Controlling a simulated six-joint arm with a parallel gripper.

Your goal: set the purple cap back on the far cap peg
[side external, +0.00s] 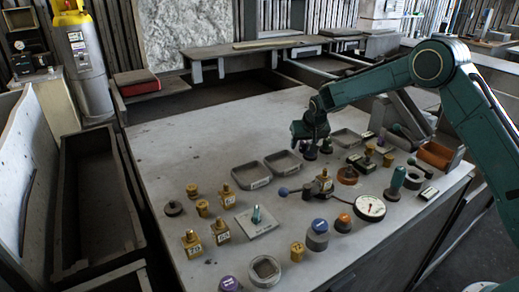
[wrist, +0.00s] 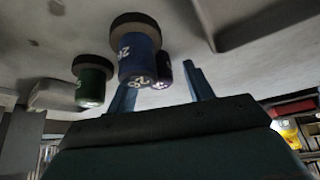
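In the wrist view my gripper (wrist: 160,82) has its two fingers spread apart, with no object clearly held. A purple cap (wrist: 164,74) shows in the gap between the fingers, partly hidden behind a larger blue cap (wrist: 138,62) marked 26. The blue cap overlaps the left finger in the picture. A green cap (wrist: 92,84) stands left of it. In the side view my gripper (side external: 310,132) is low over the far part of the table, just above small dark-based caps (side external: 311,154). A purple-topped piece (side external: 230,284) stands at the near edge. I cannot make out the far cap peg.
Two grey trays (side external: 250,176) lie left of my gripper. A dial gauge (side external: 370,207), brass pieces (side external: 222,231) and a blue-topped cylinder (side external: 318,236) stand nearer the front. An orange bin (side external: 435,154) sits at the right. The table's far left is clear.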

